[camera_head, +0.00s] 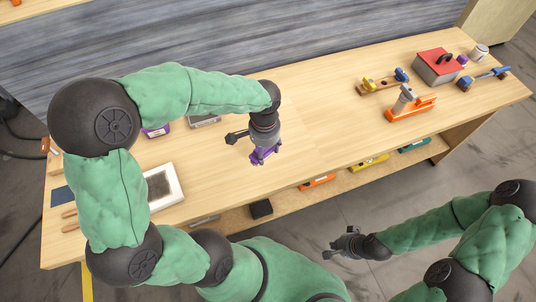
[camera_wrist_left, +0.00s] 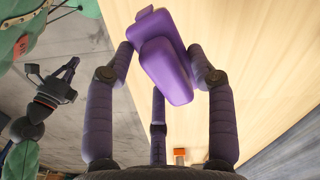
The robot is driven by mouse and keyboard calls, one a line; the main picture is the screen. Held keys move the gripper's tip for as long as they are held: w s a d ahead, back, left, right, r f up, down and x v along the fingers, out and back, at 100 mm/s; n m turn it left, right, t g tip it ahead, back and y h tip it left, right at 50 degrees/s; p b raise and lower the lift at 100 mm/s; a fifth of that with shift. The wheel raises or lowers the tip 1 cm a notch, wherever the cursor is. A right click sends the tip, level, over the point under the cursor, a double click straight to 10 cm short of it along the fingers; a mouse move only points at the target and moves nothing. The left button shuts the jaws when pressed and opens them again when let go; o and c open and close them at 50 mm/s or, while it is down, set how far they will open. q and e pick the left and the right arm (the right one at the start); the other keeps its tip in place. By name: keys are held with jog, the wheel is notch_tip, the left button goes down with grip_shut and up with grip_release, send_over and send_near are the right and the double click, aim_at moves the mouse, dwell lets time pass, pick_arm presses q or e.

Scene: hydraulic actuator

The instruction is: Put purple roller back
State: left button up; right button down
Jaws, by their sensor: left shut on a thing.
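The purple roller (camera_head: 264,155) is held in my left gripper (camera_head: 262,148) above the front part of the table in the head view. In the left wrist view the purple roller (camera_wrist_left: 165,65) sits between the fingers of my left gripper (camera_wrist_left: 165,65), as a rounded purple block with a smaller tab at its top. The fingers are shut on its sides. My right gripper (camera_head: 345,243) hangs in front of the table, apart from everything, and seems empty; it also shows in the left wrist view (camera_wrist_left: 55,80). A purple-edged item (camera_head: 156,131) lies partly behind my left arm.
The wooden table (camera_head: 320,110) is clear in its middle. A white tray (camera_head: 172,192) with a dark pad is at left. A red box (camera_head: 437,67), a blue clamp-like tool (camera_head: 484,78) and an orange plane-like tool (camera_head: 409,105) stand at right. Several coloured items lie on the lower shelf.

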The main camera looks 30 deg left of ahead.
aim_at(268, 153)
pick_arm(q)
jog(key=w+f, duration=0.1)
jog(key=f, duration=0.1)
jog(key=w+f+b, duration=0.1)
jog(key=shift+w+a+f, duration=0.1)
jog(key=shift+w+a, duration=0.2)
jog(key=shift+w+f+b, duration=0.1)
jog(key=shift+f+b, duration=0.45)
jog(key=shift+f, duration=1)
jog(key=shift+f, duration=0.15)
jog(key=o, duration=1.1)
notch_tip(268, 153, up, 12)
jog(key=p, duration=0.4)
